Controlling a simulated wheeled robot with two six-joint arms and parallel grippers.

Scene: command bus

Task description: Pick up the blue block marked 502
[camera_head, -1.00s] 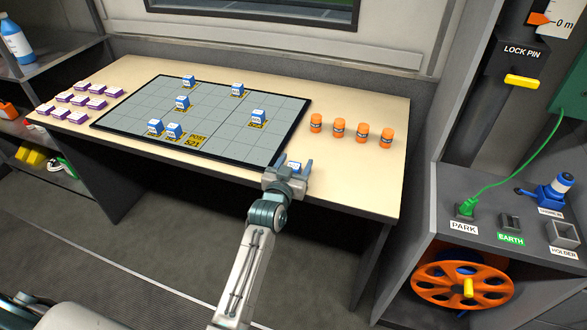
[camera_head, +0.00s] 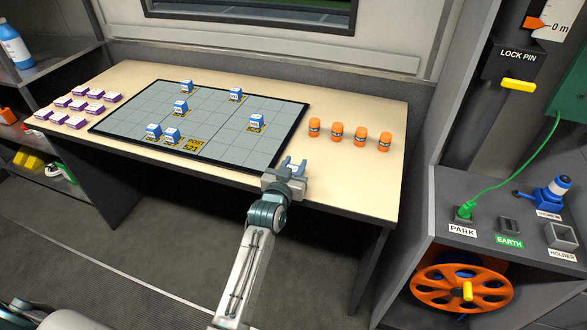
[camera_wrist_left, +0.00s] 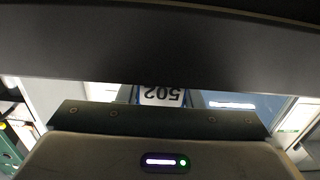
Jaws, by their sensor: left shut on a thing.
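The blue block marked 502 (camera_head: 292,166) is a small blue block with a white top, at the front edge of the table, right of the grid board. My left gripper (camera_head: 295,165) is shut on it, with a finger on either side. In the left wrist view the white label reading 502 (camera_wrist_left: 162,95) shows upside down between the dark gripper parts, and most of the block is hidden. I cannot tell whether the block touches the table. My right gripper is not in view.
The grid board (camera_head: 225,143) holds several other blue blocks (camera_head: 256,122). Orange cylinders (camera_head: 336,131) stand in a row to its right, and purple-and-white blocks (camera_head: 77,104) lie to its left. The table (camera_head: 340,180) is bare at the front right. A grey cabinet (camera_head: 480,185) stands further right.

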